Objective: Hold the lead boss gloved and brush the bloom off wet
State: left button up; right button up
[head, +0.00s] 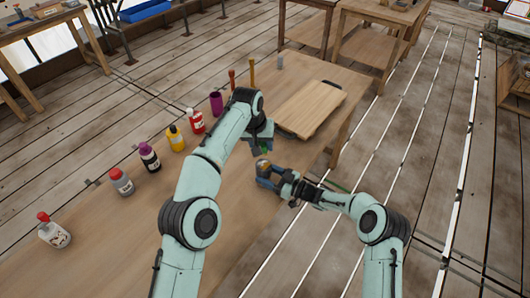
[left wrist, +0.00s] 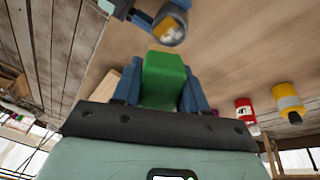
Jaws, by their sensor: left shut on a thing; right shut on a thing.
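My left gripper (head: 261,147) is shut on a green block (left wrist: 165,78), likely the brush, with a thin yellowish edge at its far end. Blue fingers flank it in the left wrist view. My right gripper (head: 266,176) has blue fingers and is shut on a small roundish thing (head: 263,165), probably the lead boss. In the left wrist view this thing (left wrist: 172,32) looks grey with pale and tan patches. It is held above the table, just beyond the green block's tip. I cannot tell whether the two touch. The fingers hide part of the boss.
The wooden table (head: 115,245) bears a row of bottles, including a yellow one (head: 176,140) and a red one (head: 196,122), and a purple cup (head: 216,103). A wooden board (head: 303,112) lies at the far right. The table's right edge is near my right gripper.

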aim_at(264, 163)
pick_arm(q)
jog(key=shift+a+f+g+h, duration=0.25)
jog(key=shift+f+g+h, duration=0.25)
jog(key=shift+f+h, duration=0.4)
jog(key=shift+f, duration=1.8)
jog(key=shift+f, duration=0.6)
jog(key=shift+w, duration=0.5)
jog(key=shift+s, duration=1.1)
jog(key=shift+w+f, duration=0.2)
jog(key=shift+w, duration=0.85)
jog(key=shift+s, duration=0.1)
